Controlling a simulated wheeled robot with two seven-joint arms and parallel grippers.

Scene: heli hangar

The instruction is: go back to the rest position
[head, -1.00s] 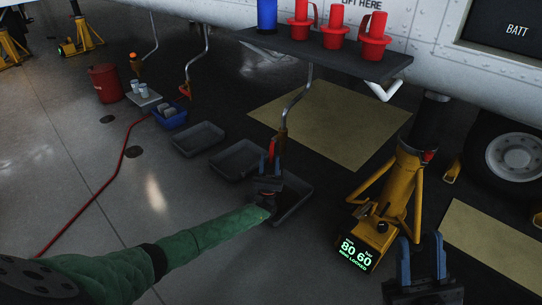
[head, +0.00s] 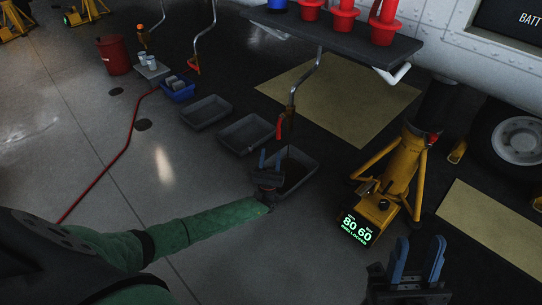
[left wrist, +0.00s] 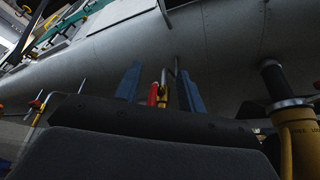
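My left gripper (head: 271,159) is in the head view on the green-sleeved arm, over the near grey tray (head: 311,184). Its two blue fingers stand apart with nothing between them. The bent pipe with a red handle (head: 281,126) hangs just above and beyond its fingertips, apart from them in the head view. In the left wrist view the red handle (left wrist: 153,94) shows between the spread blue fingers (left wrist: 160,88). My right gripper (head: 419,261) is at the lower right, its blue fingers apart and empty.
A yellow jack (head: 399,170) with a lit display stands between my grippers. Two more grey trays (head: 207,112), a blue bin (head: 178,90) and a red bucket (head: 114,55) stand farther left. A dark shelf (head: 330,34) with red and blue items hangs above. The left floor is open, crossed by a red hose.

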